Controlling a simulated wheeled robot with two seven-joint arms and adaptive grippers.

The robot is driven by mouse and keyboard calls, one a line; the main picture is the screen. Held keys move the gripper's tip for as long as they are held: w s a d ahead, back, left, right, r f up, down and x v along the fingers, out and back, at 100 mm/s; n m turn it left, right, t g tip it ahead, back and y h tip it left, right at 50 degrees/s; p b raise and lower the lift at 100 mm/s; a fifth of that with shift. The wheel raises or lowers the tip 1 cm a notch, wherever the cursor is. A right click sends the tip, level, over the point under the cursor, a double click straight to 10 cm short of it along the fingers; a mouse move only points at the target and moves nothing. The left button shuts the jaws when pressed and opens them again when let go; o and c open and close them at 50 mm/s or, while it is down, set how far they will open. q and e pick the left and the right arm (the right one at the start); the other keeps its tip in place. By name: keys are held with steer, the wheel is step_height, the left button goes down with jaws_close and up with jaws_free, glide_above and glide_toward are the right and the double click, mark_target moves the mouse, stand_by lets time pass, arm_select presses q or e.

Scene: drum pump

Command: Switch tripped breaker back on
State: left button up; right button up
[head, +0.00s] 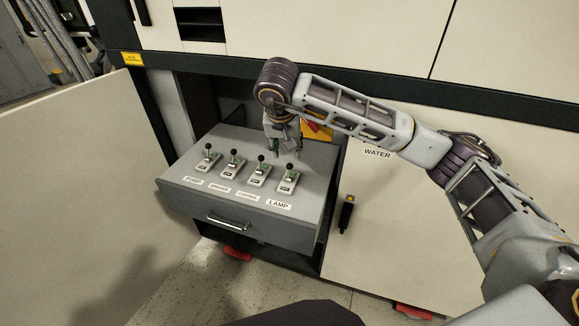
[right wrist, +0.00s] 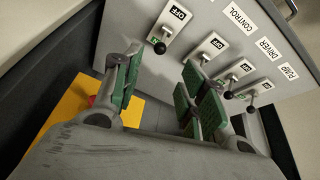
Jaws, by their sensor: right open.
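The grey breaker box (head: 265,215) has several breakers with black-knobbed levers, labelled PUMP, DRIVER, CONTROL and LAMP from left to right. The pump breaker (head: 207,161), driver breaker (head: 231,170), control breaker (head: 259,177) and lamp breaker (head: 287,182) stand in a row. OFF shows on the lamp breaker (right wrist: 174,24) and its neighbour in the right wrist view; I cannot tell which breaker is tripped. My right gripper (head: 284,151) is open and empty, just behind the control and lamp levers. Its green-padded fingers (right wrist: 160,85) are apart. My left gripper is not in view.
A cream panel marked WATER (head: 390,200) stands right of the box, with a small black handle (head: 346,215). A cream door panel (head: 85,190) stands on the left. A yellow plate with a red part (head: 318,131) sits behind my gripper. Cabinet walls close the back.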

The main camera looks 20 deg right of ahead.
mark_target(289, 164)
steer(key=x, duration=1.2)
steer(key=shift+w+d+f+p, duration=0.1)
steer(key=shift+f+p, duration=0.1)
steer(key=shift+p, duration=0.2)
jaws_close()
